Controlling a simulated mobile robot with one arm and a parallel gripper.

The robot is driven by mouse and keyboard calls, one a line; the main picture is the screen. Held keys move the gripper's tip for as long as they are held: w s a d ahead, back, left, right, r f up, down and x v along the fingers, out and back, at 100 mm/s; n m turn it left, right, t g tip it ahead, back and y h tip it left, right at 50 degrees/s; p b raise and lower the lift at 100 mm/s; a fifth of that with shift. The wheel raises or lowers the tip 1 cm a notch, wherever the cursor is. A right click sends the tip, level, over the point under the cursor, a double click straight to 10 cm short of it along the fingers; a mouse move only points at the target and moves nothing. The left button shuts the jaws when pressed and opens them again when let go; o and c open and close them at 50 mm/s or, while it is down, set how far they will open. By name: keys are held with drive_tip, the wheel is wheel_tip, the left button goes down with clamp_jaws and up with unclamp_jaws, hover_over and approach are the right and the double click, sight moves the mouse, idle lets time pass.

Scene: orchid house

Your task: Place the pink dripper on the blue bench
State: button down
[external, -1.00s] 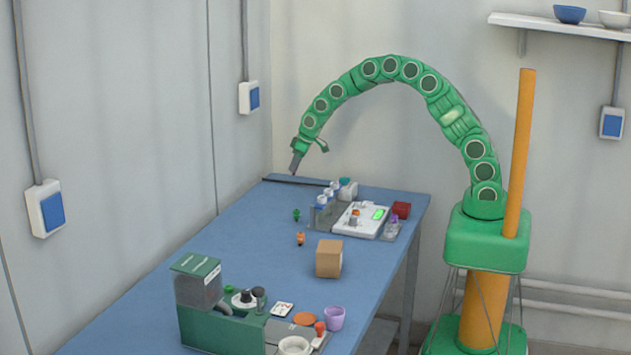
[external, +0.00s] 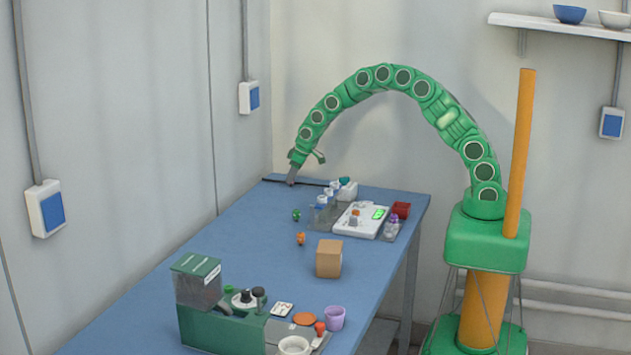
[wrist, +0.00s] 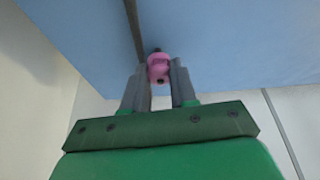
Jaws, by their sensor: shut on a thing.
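My gripper (external: 291,180) is low over the far end of the blue bench (external: 240,235), beside a dark strip there. In the wrist view my gripper (wrist: 159,85) is shut on the pink dripper (wrist: 158,66), which sits between the two grey fingers. The blue bench (wrist: 220,40) fills the upper part of the wrist view behind the dripper. Whether the dripper touches the bench surface I cannot tell. In the external view the dripper is too small to make out clearly.
The dark strip (external: 315,182) lies along the bench's far edge. A white scale (external: 361,221), a red pot (external: 401,210) and small bottles stand right of my gripper. A cardboard box (external: 329,259) and a green machine (external: 205,305) are nearer. The bench's left side is clear.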

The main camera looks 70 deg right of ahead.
drive_tip(key=c, duration=0.9)
unclamp_jaws()
drive_tip(key=v, duration=1.2)
drive_tip(key=shift+r, duration=0.1)
